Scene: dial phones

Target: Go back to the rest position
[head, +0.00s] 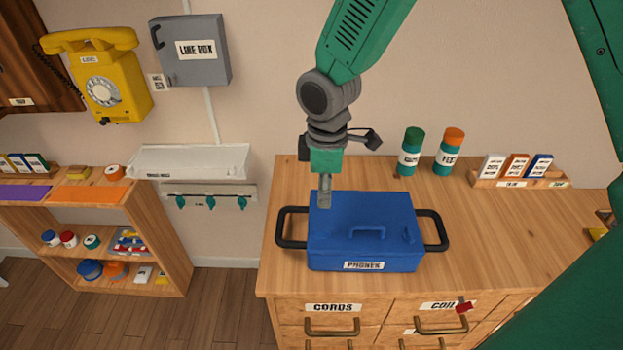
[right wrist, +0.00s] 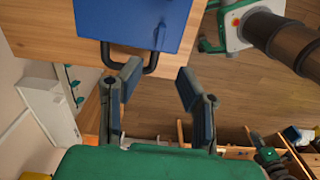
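My right gripper (head: 325,195) shows in the head view in front of the back left part of the blue box, edge-on. In the right wrist view my right gripper (right wrist: 157,78) has its two fingers spread apart with nothing between them. The blue box (head: 390,250), labelled PHONES, sits closed on the wooden cabinet top. It also shows at the top of the right wrist view (right wrist: 120,20), with its black side handle (right wrist: 150,60) close to the fingers. Whether they touch the handle I cannot tell.
The wooden cabinet top (head: 520,240) is clear right of the box. Behind stand a green bottle (head: 410,155), an orange-capped bottle (head: 449,155) and a card rack (head: 520,182). At left are a yellow phone (head: 115,85), a grey line box (head: 200,55) and a white wall tray (head: 190,160).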

